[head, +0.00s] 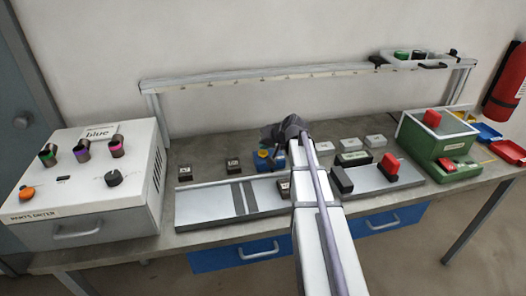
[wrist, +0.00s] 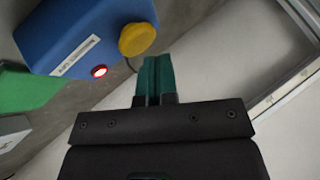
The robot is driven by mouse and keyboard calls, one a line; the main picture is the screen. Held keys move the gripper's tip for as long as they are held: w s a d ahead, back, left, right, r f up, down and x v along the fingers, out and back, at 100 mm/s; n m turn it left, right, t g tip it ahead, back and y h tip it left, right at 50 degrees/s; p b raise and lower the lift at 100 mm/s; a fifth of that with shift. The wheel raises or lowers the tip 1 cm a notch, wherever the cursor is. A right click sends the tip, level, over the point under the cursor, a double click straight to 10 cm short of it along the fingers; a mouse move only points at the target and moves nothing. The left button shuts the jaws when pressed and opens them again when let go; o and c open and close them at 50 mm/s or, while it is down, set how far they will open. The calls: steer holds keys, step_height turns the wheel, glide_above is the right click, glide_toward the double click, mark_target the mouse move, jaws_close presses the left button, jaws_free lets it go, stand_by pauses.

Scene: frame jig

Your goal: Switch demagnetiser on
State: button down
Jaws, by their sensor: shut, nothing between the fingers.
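A blue box (wrist: 75,30) shows at the upper left of the wrist view, with a pale label, a round yellow knob or button (wrist: 138,39) and a red lamp (wrist: 99,71) that looks lit. I take it for the demagnetiser; its label is too small to read. In the head view the blue box (head: 262,163) sits mid-bench, partly hidden by my arm. My gripper (wrist: 155,65) has its teal fingers shut together and empty. The fingertips are just below and right of the yellow part in the wrist view, seemingly apart from it. In the head view, my wrist hides them.
A control box (head: 95,185) with knobs stands at the left. A grey plate (head: 210,203) lies front centre. A green machine (head: 425,150) with red parts stands at the right. A rail (head: 220,76) spans the back. A green thing (wrist: 28,92) shows beside the blue box.

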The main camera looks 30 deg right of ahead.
mark_target(264, 152)
step_height(264, 152, up, 6)
steer(key=p, duration=0.6)
steer(key=shift+r, duration=0.1)
steer(key=s+a+f+g, duration=0.1)
steer(key=s+a+g, duration=0.1)
steer(key=s, duration=0.3)
steer(key=s+a+f+n+g+h, duration=0.1)
steer(key=s+a+f+g, duration=0.1)
steer(key=s+a, duration=0.2)
steer(key=s+a+f+g, duration=0.2)
steer(key=s+a, duration=0.1)
steer(key=s, duration=0.4)
steer(key=shift+a+n+g, duration=0.3)
steer(key=shift+a, duration=0.1)
steer(key=s+a+n+g+h, duration=0.2)
steer(key=s+a+n, duration=0.1)
steer(key=s+a, duration=0.5)
steer(key=shift+s+a+f, duration=0.25)
steer(key=shift+a, duration=1.25)
